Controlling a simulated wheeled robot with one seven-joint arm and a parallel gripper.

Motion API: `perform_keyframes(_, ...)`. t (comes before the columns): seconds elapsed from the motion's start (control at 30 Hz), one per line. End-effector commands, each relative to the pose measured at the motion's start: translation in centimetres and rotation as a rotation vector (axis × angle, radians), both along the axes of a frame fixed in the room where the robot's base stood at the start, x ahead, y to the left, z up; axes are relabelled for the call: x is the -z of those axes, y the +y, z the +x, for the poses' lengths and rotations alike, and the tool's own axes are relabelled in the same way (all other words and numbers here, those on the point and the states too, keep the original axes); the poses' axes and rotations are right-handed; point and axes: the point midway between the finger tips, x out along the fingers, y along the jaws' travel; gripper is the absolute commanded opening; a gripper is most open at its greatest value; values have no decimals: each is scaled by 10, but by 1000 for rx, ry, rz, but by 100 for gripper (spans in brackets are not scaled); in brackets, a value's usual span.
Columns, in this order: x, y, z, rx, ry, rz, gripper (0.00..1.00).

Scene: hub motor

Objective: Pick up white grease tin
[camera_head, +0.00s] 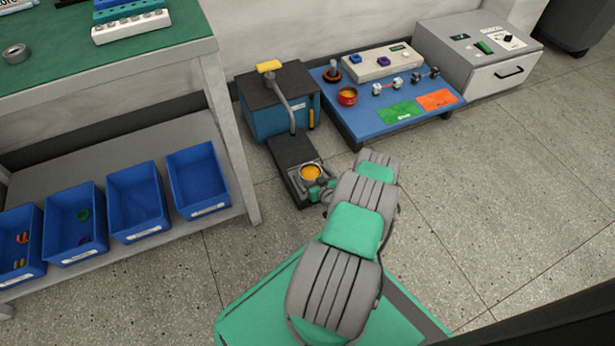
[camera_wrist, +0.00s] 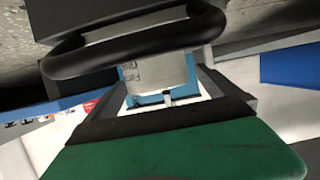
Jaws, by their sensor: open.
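The white grease tin (camera_head: 311,173), pale-walled with yellow-orange grease inside, stands upright on the dark foot (camera_head: 288,150) of a blue dispenser. My gripper (camera_head: 319,190) is low at the tin's near right side, close against it; its fingers are small and partly hidden by my green and grey arm. In the wrist view a pale cylindrical wall, seemingly the tin (camera_wrist: 160,75), shows close ahead beyond the green gripper body. The jaws are open; whether a finger touches the tin I cannot tell.
The blue dispenser (camera_head: 278,118) with its bent grey pipe and yellow handle stands just behind the tin. A blue board (camera_head: 370,120) with a red tin (camera_head: 347,96) lies to the right, a grey box (camera_head: 478,60) beyond. Blue bins (camera_head: 138,200) sit on a shelf at left.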

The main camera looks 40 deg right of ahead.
Motion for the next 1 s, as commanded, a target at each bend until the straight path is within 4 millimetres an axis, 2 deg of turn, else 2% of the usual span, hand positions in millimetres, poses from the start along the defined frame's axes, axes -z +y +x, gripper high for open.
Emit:
perform_keyframes(0.1,13,-7,18,0,-1,-4,100)
perform_keyframes(0.23,18,-12,38,0,1,-2,100)
perform_keyframes(0.5,15,-14,44,2,0,-1,100)
perform_keyframes(1.0,15,-13,44,0,0,-1,59)
